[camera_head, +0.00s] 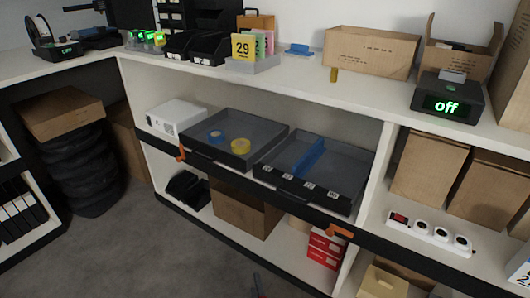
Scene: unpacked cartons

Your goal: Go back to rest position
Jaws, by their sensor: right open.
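My left gripper is not in view.
Two dark trays (263,157) (368,155) sit on the middle shelf, one holding blue and yellow tape rolls. The white worktop (300,73) carries cartons, black bins and a display reading "off" (447,104). Orange parts (340,231) stick out at the shelf edge. The floor (140,250) is clear.

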